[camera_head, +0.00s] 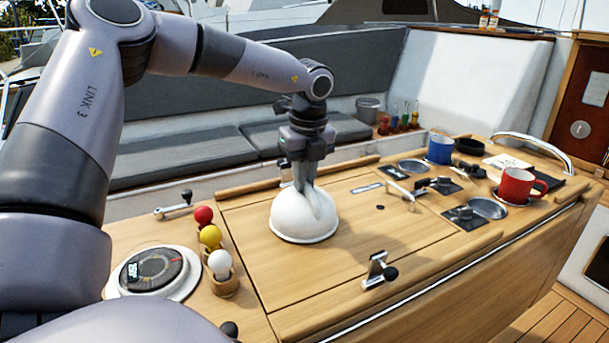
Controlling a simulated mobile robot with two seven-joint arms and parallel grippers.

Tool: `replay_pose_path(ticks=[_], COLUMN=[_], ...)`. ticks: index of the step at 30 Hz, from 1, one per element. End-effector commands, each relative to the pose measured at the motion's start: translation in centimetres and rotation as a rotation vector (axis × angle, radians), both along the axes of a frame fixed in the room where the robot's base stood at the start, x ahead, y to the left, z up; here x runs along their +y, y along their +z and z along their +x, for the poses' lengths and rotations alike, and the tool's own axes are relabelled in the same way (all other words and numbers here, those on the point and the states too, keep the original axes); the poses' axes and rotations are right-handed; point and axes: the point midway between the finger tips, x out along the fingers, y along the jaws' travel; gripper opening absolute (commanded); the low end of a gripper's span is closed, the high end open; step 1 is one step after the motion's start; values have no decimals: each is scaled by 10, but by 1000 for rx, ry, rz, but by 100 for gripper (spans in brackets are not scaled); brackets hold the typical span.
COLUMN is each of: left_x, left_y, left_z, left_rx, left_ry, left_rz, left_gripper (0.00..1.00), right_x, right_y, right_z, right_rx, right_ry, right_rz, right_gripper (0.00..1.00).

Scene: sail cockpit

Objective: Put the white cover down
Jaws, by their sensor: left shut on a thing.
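The white cover (290,222) is a smooth dome near the middle of the wooden table top (400,245). My left gripper (303,190) comes down on it from above, with its fingers shut on the upper part of the cover. The cover is upright, and its rim is at or just above the wood; I cannot tell whether it touches. My right gripper is not in view.
A round compass (152,272) sits at the left, beside red, yellow and white balls (219,262) in wooden holders. A blue mug (440,150), a red mug (517,186) and recessed cup holders are on the right. Metal latches (378,270) stick up near the front edge.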

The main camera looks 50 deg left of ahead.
Motion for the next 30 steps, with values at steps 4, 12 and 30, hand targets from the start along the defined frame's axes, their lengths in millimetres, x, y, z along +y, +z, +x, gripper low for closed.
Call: replay_pose_path(ticks=[4,12,30], left_x=[0,0,-2], left_y=[-2,-6,16], left_z=[1,1,1], left_rx=[-4,-3,-8], left_ry=[0,0,0], left_rz=[0,1,4], left_gripper=[0,0,37], right_x=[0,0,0], right_y=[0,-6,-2], right_z=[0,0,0], right_rx=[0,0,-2], right_ry=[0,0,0], right_rz=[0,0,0], right_gripper=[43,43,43])
